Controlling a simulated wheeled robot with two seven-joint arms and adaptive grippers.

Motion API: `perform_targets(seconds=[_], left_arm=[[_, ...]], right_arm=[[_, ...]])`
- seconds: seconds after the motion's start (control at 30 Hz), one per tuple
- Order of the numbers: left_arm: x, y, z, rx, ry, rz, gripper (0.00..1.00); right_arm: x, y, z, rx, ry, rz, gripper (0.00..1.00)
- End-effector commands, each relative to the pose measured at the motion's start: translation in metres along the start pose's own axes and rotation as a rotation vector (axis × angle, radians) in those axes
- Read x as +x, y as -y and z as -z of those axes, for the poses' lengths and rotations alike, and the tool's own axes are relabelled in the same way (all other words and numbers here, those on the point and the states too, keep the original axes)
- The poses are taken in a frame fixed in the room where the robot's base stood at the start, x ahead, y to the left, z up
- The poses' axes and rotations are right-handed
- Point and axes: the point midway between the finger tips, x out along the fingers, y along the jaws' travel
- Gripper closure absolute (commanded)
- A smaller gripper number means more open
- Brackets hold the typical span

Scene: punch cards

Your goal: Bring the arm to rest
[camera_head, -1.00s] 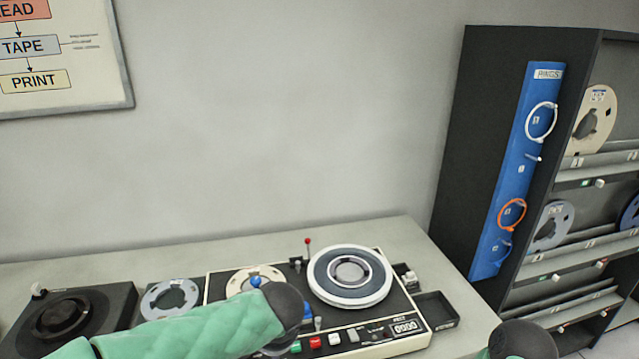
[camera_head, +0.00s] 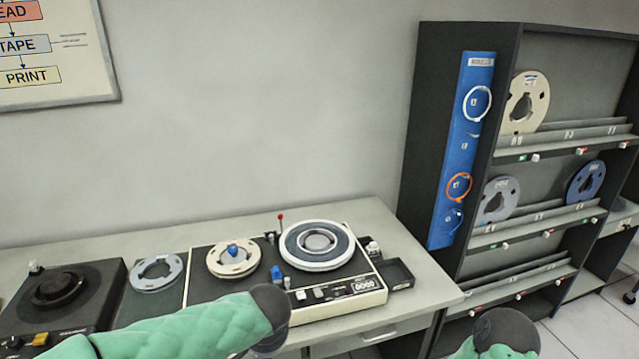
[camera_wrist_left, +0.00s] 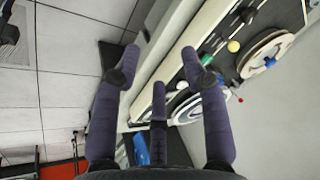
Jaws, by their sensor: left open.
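My left arm (camera_head: 190,325) comes in from the lower left in a green quilted sleeve. Its dark wrist end overlaps the front edge of the tape machine. The left gripper is mostly hidden behind the arm in the head view. In the left wrist view my left gripper (camera_wrist_left: 159,60) has its dark fingers spread, with nothing between them. They point past the table's front edge, with the machine beyond. My right arm (camera_head: 497,338) shows only as a green sleeve with a dark joint at the bottom; its gripper is out of view.
The tape machine (camera_head: 240,291) sits on the grey table (camera_head: 375,232), with a cream reel (camera_head: 218,262) and a large reel (camera_head: 318,231) on it. A grey reel (camera_head: 140,279) lies left of it. A dark shelf rack (camera_head: 422,130) with reels stands right.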

Motion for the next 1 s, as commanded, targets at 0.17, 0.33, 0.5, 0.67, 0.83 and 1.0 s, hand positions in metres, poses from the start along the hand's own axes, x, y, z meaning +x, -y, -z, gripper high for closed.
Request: perform_targets(seconds=[0.17,0.33,0.5,0.67,0.83,1.0], left_arm=[[0.026,-0.013,-0.009,0.014,0.039,-0.051,0.56],[0.057,-0.030,-0.021,0.023,0.081,-0.121,0.56],[0.098,-0.052,-0.041,0.015,0.136,-0.217,0.56],[0.149,-0.080,-0.075,-0.029,0.200,-0.346,0.56],[0.198,-0.106,-0.116,-0.125,0.248,-0.464,0.56],[0.239,-0.125,-0.160,-0.251,0.279,-0.534,0.56]], right_arm=[[0.000,0.000,0.000,-0.001,0.000,0.000,0.73],[0.000,0.000,0.000,0.000,0.000,0.000,0.73],[0.000,0.000,0.000,0.000,0.000,0.000,0.73],[0.000,0.000,0.000,0.000,0.000,0.000,0.73],[0.000,0.000,0.000,0.000,0.000,0.000,0.73],[0.000,0.000,0.000,0.000,0.000,0.000,0.73]])
